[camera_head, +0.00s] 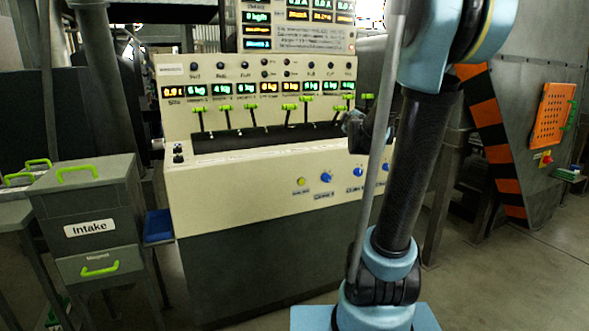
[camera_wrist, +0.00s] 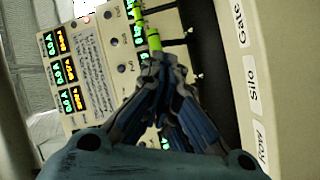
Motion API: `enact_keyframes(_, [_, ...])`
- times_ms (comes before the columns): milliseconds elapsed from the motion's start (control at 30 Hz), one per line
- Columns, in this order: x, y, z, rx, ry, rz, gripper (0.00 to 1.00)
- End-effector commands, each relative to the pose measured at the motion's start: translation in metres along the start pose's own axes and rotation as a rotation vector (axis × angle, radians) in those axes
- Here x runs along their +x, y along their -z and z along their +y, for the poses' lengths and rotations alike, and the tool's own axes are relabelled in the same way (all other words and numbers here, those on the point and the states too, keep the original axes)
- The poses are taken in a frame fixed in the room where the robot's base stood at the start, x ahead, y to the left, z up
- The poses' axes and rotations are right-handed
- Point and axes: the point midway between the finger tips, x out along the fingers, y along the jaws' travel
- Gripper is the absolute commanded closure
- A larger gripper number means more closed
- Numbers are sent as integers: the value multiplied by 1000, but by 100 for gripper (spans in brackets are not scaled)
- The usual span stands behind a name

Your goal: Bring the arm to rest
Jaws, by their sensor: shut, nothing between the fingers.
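My arm stands at the right of the head view, its dark lower link upright and its blue joints at top and bottom. My gripper (camera_head: 350,122) is small and partly hidden behind the arm and a grey pole, in front of the console's right side. In the wrist view my gripper (camera_wrist: 163,60) is shut and empty, its fingers together. A lever with a green handle (camera_wrist: 153,38) shows just beyond the fingertips; I cannot tell whether they touch it.
The cream control console (camera_head: 250,196) has a row of green-handled levers (camera_head: 252,110) and lit displays. A grey intake box (camera_head: 88,205) stands at the left. A striped machine with an orange panel (camera_head: 553,118) is at the right. Floor (camera_head: 480,285) is clear at the lower right.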

Motion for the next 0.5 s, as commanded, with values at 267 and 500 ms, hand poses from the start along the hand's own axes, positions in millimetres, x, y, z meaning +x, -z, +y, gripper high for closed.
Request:
enact_keyframes(267, [-81,-63,-45,269,147,-305,100])
enact_keyframes(500, [-167,-107,-105,482,302,-565,100])
